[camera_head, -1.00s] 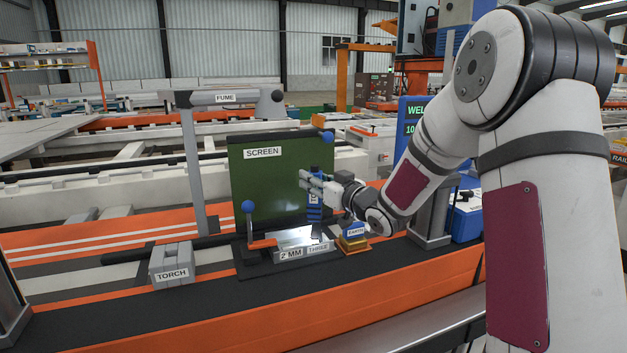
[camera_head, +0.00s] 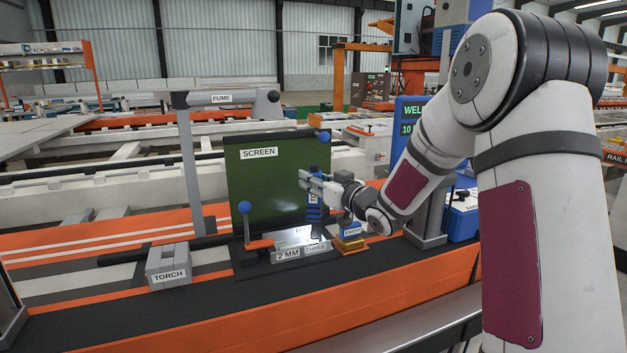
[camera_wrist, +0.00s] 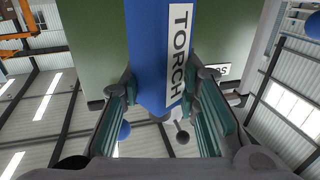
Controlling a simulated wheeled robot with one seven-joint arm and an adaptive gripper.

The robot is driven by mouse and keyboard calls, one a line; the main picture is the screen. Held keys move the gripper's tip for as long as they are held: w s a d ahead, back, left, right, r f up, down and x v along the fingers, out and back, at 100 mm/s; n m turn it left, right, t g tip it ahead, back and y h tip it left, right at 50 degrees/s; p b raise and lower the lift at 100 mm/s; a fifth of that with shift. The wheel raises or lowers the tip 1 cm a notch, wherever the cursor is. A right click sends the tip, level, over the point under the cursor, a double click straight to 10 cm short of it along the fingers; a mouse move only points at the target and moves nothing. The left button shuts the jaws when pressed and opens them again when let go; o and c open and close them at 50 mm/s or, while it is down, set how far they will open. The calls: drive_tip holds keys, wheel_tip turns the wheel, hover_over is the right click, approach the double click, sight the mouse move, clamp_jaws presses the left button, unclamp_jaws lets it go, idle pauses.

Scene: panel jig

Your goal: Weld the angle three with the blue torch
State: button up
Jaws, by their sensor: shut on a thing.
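My gripper (camera_head: 313,180) is shut on the blue torch (camera_head: 314,206), which hangs roughly upright from it in front of the green screen. In the wrist view the torch (camera_wrist: 160,50), marked TORCH, sits between my two finger pads. Below it is the jig with a bright metal plate (camera_head: 295,236) and labels, one reading 2 MM (camera_head: 288,254) and another that seems to read THREE (camera_head: 314,248). A bright glow lies on the plate. The torch's tip is close above the plate's right part; I cannot tell whether it touches.
The green screen (camera_head: 265,190) stands right behind the jig. A blue-knobbed lever (camera_head: 245,208) is at its left, the EARTH block (camera_head: 351,240) at its right. The grey TORCH holder (camera_head: 169,266) stands empty at the left. The FUME arm (camera_head: 222,99) reaches over behind.

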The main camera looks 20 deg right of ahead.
drive_tip(key=shift+d+p, duration=0.3)
drive_tip(key=shift+d, duration=0.65)
idle(1.6)
drive_tip(key=shift+r, duration=0.15)
wheel_tip(320, 180, up, 6)
drive_tip(key=p, duration=0.5)
drive_tip(key=shift+d, duration=0.15)
drive_tip(key=shift+r, duration=0.1)
idle(1.3)
